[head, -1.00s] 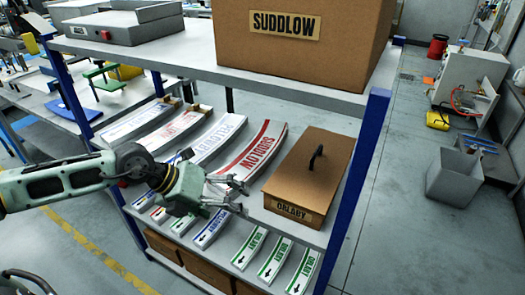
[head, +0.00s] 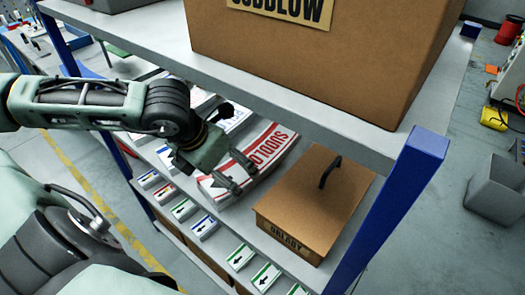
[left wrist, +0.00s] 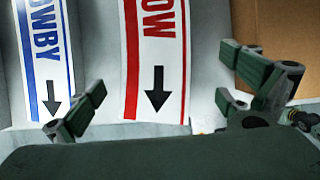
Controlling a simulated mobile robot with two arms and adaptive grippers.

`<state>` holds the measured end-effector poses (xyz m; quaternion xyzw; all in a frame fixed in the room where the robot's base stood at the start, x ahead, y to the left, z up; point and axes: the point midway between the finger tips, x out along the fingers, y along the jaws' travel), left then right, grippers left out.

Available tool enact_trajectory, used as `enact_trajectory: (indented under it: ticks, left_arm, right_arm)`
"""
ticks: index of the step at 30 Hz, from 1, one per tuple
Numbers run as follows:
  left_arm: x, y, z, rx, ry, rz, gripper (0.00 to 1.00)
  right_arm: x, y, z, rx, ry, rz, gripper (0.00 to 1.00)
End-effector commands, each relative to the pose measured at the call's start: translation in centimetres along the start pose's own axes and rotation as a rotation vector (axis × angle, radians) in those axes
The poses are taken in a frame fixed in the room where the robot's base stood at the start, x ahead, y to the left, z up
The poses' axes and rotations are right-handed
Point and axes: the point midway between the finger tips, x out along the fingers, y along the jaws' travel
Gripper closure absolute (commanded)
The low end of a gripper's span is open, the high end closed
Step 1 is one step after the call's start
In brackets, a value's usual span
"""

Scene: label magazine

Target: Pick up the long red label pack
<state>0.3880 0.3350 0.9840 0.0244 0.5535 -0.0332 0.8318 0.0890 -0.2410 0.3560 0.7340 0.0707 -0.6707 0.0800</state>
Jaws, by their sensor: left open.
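The long red label pack (head: 270,148) is white with red SUDDLOW lettering and a red stripe. It lies on the shelf below the top board, left of the brown lidded box. My left gripper (head: 240,176) is open at its near end and hides part of it. In the left wrist view the red pack (left wrist: 155,50), with a black arrow, lies between my left gripper's spread fingers (left wrist: 160,90), with a gap on each side. I cannot tell the height of the fingertips over the shelf. My right gripper is not in view.
A blue-lettered pack (left wrist: 45,55) lies close left of the red one. The brown lidded box (head: 315,205) stands close right. A top board (head: 260,90) with a large carton (head: 330,55) overhangs the packs. A blue post (head: 395,210) stands at right.

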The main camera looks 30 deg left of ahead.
Motion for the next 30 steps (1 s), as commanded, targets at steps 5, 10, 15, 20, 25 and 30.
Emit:
enact_trajectory:
  ticks: [5, 10, 15, 20, 25, 30]
  left_arm:
    - [0.3, -0.2, 1.2, -0.007, 0.001, -0.007, 0.03]
    - [0.8, 0.0, 2.5, -0.009, -0.002, -0.006, 0.03]
    - [1.3, -0.2, 3.8, -0.008, -0.001, -0.007, 0.03]
    - [2.0, -0.2, 5.7, -0.008, 0.000, -0.007, 0.03]
    - [2.9, -0.1, 8.0, -0.008, 0.001, -0.006, 0.03]
    - [3.8, 0.0, 9.6, -0.006, 0.003, -0.003, 0.03]
  right_arm:
    - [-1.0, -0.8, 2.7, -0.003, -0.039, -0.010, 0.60]
    - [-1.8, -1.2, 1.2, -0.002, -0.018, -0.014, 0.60]
    - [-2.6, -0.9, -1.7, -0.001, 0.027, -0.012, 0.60]
    - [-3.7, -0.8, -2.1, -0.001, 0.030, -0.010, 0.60]
    - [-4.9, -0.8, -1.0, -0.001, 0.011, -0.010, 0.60]
    - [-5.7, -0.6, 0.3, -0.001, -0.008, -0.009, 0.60]
